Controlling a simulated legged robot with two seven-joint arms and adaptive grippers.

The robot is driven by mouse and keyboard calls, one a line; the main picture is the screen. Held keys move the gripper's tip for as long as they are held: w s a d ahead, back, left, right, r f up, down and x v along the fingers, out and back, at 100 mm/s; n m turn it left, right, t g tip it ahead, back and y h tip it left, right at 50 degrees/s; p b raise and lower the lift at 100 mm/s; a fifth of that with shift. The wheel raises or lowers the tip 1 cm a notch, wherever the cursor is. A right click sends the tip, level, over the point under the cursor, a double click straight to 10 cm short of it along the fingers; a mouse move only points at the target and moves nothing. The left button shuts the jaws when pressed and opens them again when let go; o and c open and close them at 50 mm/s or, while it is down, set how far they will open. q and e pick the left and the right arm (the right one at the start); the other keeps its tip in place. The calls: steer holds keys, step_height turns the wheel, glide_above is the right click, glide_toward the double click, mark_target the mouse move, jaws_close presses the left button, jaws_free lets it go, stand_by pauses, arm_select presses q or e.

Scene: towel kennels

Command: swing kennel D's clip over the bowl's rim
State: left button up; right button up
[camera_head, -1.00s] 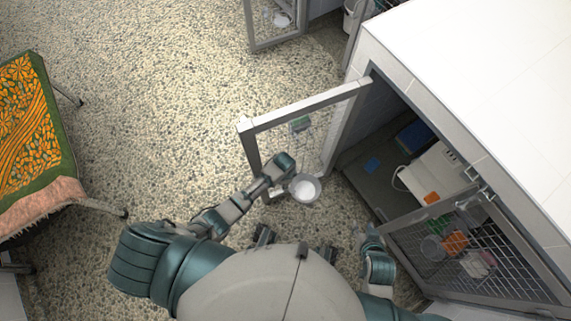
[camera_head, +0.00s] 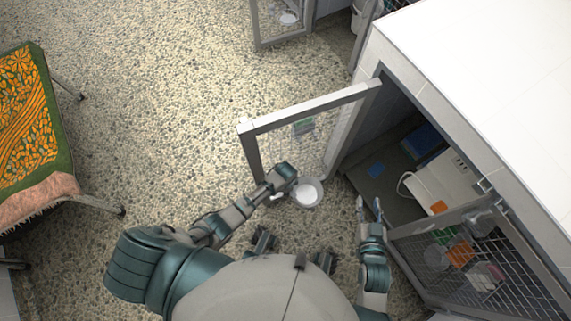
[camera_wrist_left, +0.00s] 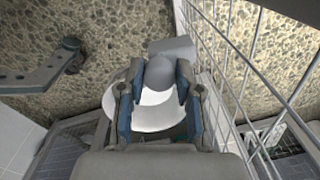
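The bowl (camera_head: 307,203), grey-rimmed with a pale inside, is beside the open mesh door at centre in the head view. It also shows in the left wrist view (camera_wrist_left: 151,121), beyond and between my fingers. My left gripper (camera_head: 287,183) is at the bowl's left side. In the left wrist view its fingertips (camera_wrist_left: 160,74) close on a rounded grey piece, apparently the clip (camera_wrist_left: 158,72), which overlaps the bowl's far rim. I cannot tell whether the clip touches the rim. My right gripper (camera_head: 369,203) is open and empty, right of the bowl, before the kennel opening.
The kennel door's frame (camera_head: 305,107) stands open behind the bowl. Another mesh door (camera_head: 470,262) at right has several small items behind it. A cloth-covered cot (camera_head: 35,140) stands at far left; the pebbled floor between is clear.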

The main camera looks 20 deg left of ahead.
arm_select(q)
steer(key=c, duration=0.4)
steer(key=shift+d, duration=0.2)
arm_select(e)
steer(key=shift+d, duration=0.2)
arm_select(q)
steer(key=shift+r, duration=0.1)
steer(key=shift+w, duration=0.1)
steer(key=n+p, duration=0.3)
steer(key=n, duration=0.2)
steer(key=shift+w+d+r, duration=0.1)
steer(key=shift+n+p, duration=0.35)
steer(key=shift+n, duration=0.35)
arm_select(e)
steer(key=s+d+f+g+h, duration=0.2)
steer(key=s+f+g, duration=0.4)
steer(key=s, duration=0.3)
steer(key=shift+s+d+g, duration=0.2)
steer(key=shift+d+g, duration=0.5)
steer(key=shift+d, duration=0.1)
steer(key=shift+f, duration=0.1)
